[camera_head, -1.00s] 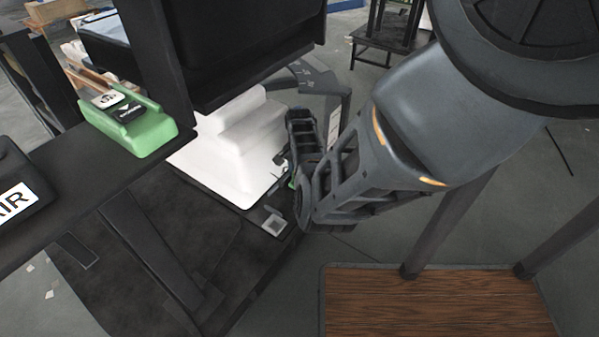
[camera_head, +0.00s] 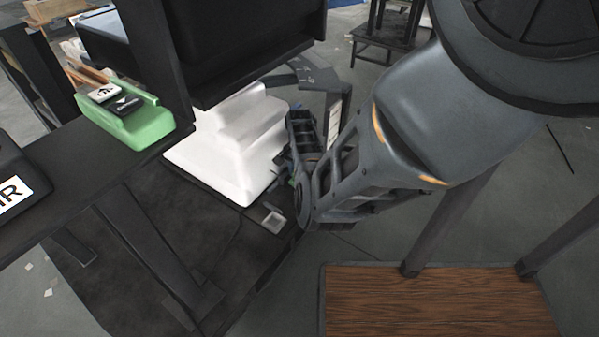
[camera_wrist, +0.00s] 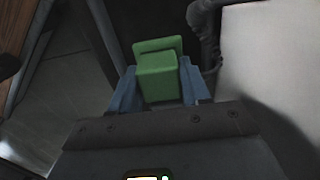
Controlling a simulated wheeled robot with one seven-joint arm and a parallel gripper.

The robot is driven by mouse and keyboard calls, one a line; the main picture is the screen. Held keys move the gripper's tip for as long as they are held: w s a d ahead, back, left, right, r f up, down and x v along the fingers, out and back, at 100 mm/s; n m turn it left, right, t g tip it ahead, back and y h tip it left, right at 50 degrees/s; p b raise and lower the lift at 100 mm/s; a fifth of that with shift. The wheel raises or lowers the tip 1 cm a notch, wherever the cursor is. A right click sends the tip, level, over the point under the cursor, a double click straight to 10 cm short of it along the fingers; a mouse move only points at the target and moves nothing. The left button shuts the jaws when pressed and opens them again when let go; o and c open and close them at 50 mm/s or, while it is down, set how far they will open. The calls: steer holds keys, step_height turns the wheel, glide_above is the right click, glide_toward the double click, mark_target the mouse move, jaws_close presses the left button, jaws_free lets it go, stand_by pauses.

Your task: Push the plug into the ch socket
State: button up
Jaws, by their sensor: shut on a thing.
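My gripper (camera_wrist: 160,85) is shut on a green block-shaped plug (camera_wrist: 158,72), held between its two blue fingertips in the wrist view. The plug has a wider green plate at its far end, and no contact with a socket shows there. In the head view my gripper (camera_head: 290,168) is small and mostly hidden by my own arm, close to the right side of a white stepped housing (camera_head: 225,150). A small pale square fitting (camera_head: 273,221) sits low in front of the housing. I cannot tell which part is the ch socket.
A green case (camera_head: 145,126) with labelled tops lies on a dark shelf (camera_head: 60,175) at the left. A dark box-like structure (camera_head: 240,50) overhangs the housing. A dark cable (camera_wrist: 207,45) and a pale surface (camera_wrist: 275,70) lie right of the plug in the wrist view.

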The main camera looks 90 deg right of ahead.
steer(key=shift+r, duration=0.1)
steer(key=o, duration=1.3)
steer(key=shift+c, duration=0.2)
steer(key=shift+r+p, duration=3.5)
